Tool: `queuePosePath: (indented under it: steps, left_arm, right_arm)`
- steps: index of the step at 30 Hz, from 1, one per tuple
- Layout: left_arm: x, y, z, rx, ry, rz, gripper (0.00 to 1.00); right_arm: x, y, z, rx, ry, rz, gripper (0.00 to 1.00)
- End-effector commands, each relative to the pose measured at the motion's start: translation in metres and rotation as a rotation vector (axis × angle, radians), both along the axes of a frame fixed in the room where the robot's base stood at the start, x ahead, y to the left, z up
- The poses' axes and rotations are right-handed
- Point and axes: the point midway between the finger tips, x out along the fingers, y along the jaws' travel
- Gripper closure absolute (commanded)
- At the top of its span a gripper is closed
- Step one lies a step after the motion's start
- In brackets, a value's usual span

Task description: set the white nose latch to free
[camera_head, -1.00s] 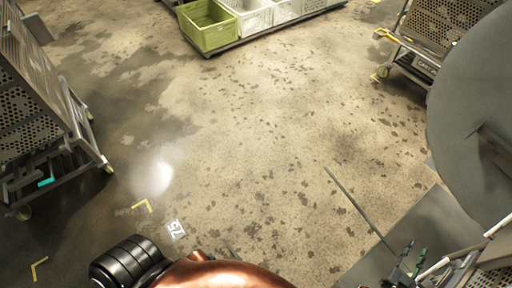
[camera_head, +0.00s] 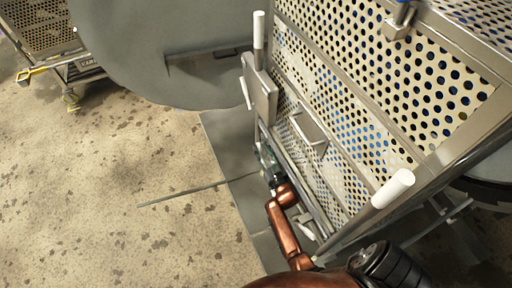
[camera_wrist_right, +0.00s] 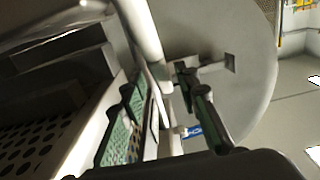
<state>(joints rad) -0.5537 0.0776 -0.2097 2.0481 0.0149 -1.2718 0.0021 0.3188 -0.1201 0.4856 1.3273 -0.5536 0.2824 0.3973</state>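The perforated metal cart (camera_head: 278,80) stands at the right in the head view. It has a white upright cylinder (camera_head: 259,30) at its far corner, a thin white lever (camera_head: 245,93) by a metal plate below that, and a thick white cylinder (camera_head: 393,188) at its near corner. I cannot tell which white part is the nose latch. My right gripper (camera_head: 268,160) is low beside the cart's left side. In the right wrist view, its green-padded fingers (camera_wrist_right: 165,112) are apart, with a pale bar (camera_wrist_right: 142,30) running down toward the space between them. Contact is unclear. My left gripper is out of view.
A large grey round door (camera_head: 150,50) stands behind the cart. A blue-handled part (camera_head: 403,14) sits on the cart's top. A small blue piece (camera_wrist_right: 191,131) shows near the fingers. Another cart (camera_head: 60,65) stands at far left. The floor at left (camera_head: 90,190) is clear.

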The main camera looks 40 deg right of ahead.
Motion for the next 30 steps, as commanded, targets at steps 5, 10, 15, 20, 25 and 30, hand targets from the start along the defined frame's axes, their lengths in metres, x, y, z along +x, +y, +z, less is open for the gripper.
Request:
queuePosePath:
  steps: [5,10,15,20,25,30]
  left_arm:
    - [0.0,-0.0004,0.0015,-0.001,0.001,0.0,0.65]
    - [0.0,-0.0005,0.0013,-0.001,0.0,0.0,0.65]
    - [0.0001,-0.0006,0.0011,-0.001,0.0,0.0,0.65]
    - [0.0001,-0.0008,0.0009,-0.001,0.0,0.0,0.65]
    - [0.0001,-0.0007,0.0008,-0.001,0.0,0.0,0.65]
    - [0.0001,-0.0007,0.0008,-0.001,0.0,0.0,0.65]
  right_arm:
    - [0.0039,0.0048,0.0002,0.0,0.0,0.008,0.71]
    - [0.0052,0.0074,0.0003,0.0,0.0,0.011,0.76]
    - [0.0049,0.0069,0.0002,0.0,0.0,0.01,0.88]
    - [0.0044,0.0064,0.0001,0.0,0.0,0.01,0.99]
    - [0.004,0.0062,-0.0002,0.001,0.0,0.009,1.0]
    - [0.0037,0.0061,-0.0004,0.001,0.001,0.009,1.0]
